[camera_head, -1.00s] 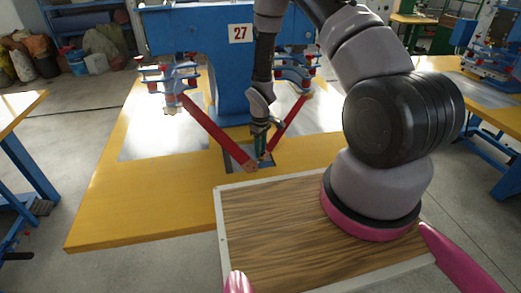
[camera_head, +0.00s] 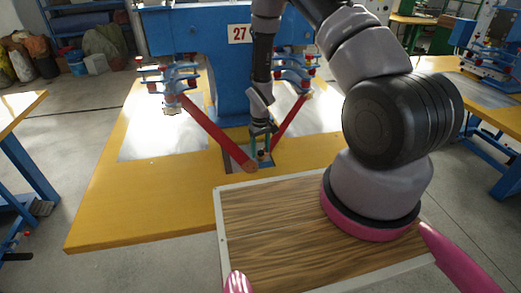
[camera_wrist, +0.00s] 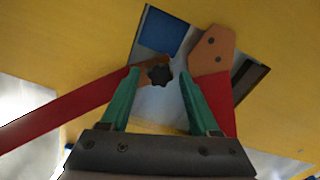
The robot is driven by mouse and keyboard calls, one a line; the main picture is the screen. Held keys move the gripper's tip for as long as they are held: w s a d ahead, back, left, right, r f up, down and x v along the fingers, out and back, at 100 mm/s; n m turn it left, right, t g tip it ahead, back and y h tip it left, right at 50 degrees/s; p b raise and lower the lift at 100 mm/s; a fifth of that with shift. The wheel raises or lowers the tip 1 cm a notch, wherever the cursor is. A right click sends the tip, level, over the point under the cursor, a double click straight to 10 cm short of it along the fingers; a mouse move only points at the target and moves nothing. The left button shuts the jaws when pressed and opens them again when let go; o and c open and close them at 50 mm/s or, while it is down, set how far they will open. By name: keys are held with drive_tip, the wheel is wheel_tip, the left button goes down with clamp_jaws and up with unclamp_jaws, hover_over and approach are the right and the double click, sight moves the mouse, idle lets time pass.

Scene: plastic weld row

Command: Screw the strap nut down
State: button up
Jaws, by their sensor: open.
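The strap nut is a dark star-shaped knob (camera_wrist: 159,75) in the wrist view. It sits at the brown end of one red strap (camera_wrist: 70,108), over a grey metal plate (camera_wrist: 160,105). My gripper (camera_wrist: 160,73) is open, with one green finger on each side of the nut in that view. I cannot tell whether the fingers touch it or how high they are. A second strap's brown end (camera_wrist: 211,48), with two dark dots, lies to the right. In the head view my gripper (camera_head: 262,148) points down between the straps; the nut is not clearly made out there.
The straps run from blue clamp units on the blue machine marked 27 (camera_head: 238,33), which stands behind my gripper. The yellow table (camera_head: 110,210) is mostly clear at front left. A wood-grain board (camera_head: 270,225) with a pale rim lies nearer.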

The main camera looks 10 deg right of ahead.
drive_tip(key=n, duration=0.8)
drive_tip(key=shift+s, duration=0.1)
drive_tip(key=n, duration=0.5)
drive_tip(key=shift+a, duration=0.1)
drive_tip(key=n, duration=0.5)
drive_tip(key=shift+s, duration=0.1)
